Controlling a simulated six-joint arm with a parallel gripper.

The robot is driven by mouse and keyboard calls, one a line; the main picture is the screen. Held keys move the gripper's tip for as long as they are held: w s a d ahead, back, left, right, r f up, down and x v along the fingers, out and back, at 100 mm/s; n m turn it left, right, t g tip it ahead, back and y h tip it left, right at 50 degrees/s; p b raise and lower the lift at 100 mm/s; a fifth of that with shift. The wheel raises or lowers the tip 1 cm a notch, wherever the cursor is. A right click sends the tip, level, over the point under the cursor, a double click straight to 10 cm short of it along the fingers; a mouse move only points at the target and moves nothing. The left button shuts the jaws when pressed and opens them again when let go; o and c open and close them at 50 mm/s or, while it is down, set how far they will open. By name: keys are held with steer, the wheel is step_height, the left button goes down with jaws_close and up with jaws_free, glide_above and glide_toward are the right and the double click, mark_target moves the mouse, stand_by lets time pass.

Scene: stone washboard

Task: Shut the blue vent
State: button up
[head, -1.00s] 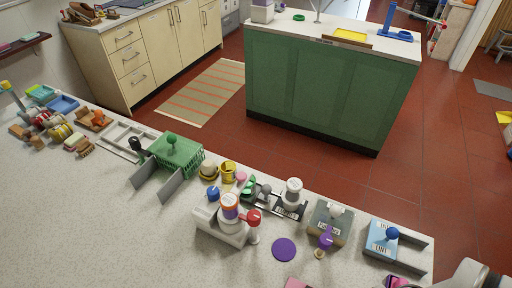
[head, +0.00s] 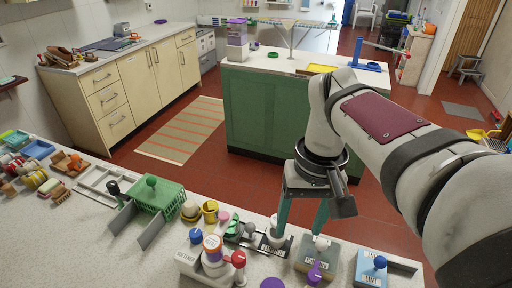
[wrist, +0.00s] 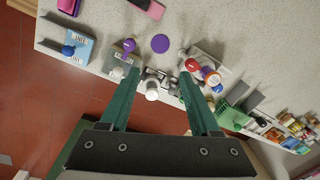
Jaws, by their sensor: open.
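The blue vent appears to be the light blue slab with a round blue knob (head: 370,267), at the lower right of the counter in the head view. The slab covers the left part of a grey frame (head: 401,264); the frame's right part sticks out uncovered. In the wrist view the vent (wrist: 79,42) is at upper left. My gripper (head: 299,230) has two teal fingers, apart with nothing between them. It hangs over the counter's back edge, left of the vent. In the wrist view my gripper (wrist: 160,76) is apart from the vent, above a dark rack with white-topped items.
A grey-green box (head: 316,257) with a purple knob stands just left of the vent. A white dispenser (head: 204,262) with red and blue knobs and a green basket (head: 155,193) stand farther left. A purple disc (wrist: 160,43) lies on open counter.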

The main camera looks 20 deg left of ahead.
steer(key=shift+o, duration=0.3)
steer(key=w+a+n, duration=0.3)
steer(key=a+n, duration=0.1)
steer(key=a, duration=0.5)
steer(key=shift+w+f+h, duration=0.25)
steer(key=shift+w+h, duration=0.05)
steer(key=n, duration=0.7)
glide_above(196, 233)
step_height(196, 233, down, 4)
steer(key=shift+t, duration=0.3)
step_height(196, 233, down, 16)
steer(key=shift+r, duration=0.1)
jaws_close()
